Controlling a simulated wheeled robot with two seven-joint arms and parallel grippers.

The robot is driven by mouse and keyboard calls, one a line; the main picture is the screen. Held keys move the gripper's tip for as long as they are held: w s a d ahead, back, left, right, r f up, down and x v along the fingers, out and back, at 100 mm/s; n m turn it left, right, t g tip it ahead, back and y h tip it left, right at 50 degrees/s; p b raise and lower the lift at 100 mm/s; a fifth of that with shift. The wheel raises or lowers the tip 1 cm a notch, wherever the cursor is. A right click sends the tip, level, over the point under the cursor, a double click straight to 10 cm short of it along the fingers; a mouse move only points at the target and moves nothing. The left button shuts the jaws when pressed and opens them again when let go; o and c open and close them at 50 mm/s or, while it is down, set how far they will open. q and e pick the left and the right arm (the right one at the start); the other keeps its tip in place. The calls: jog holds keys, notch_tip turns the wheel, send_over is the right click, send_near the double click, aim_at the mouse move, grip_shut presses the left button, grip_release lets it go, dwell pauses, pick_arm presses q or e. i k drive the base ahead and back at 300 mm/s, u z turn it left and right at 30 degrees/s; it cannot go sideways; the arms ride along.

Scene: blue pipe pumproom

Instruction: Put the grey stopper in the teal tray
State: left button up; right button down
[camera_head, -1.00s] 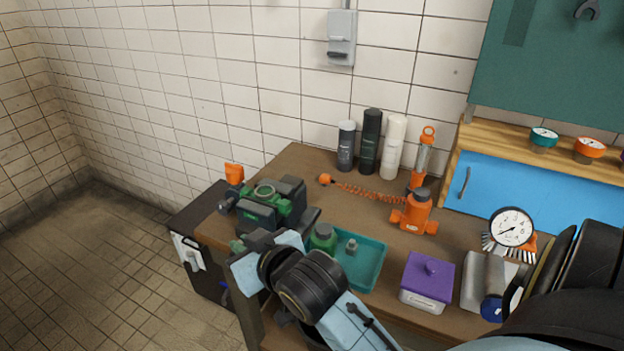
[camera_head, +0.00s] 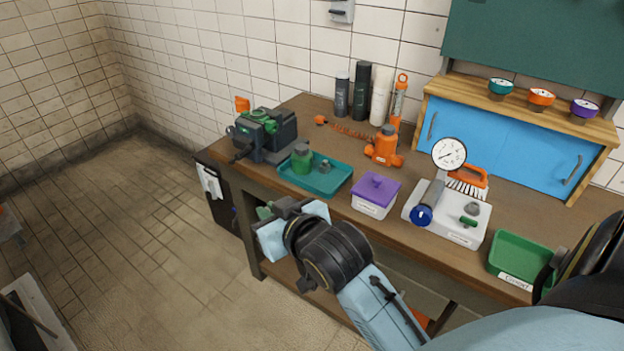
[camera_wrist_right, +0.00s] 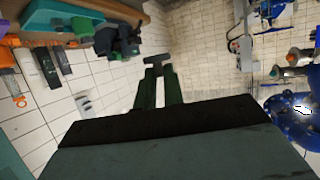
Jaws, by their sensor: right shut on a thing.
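The teal tray (camera_head: 326,184) lies on the bench, left of the purple-lidded box. In it stand a green jar (camera_head: 302,162) and a small grey piece (camera_head: 325,167); I cannot tell whether this is the grey stopper. My right gripper (camera_head: 267,213) is in front of the bench edge, nearer than the tray and apart from it. In the right wrist view its two fingers are shut on a small dark grey piece (camera_wrist_right: 165,61) across their tips, too dark to name surely. The tray also shows at the upper left there (camera_wrist_right: 50,14). My left gripper is not in view.
A green and black machine (camera_head: 264,135) stands left of the tray. Floor at left is open.

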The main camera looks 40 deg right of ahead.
aim_at(328, 186)
jog(key=i, duration=2.05)
jog(key=u, duration=0.75)
jog(key=i, duration=1.2)
jog(key=z, duration=3.85)
jog(key=i, duration=0.5)
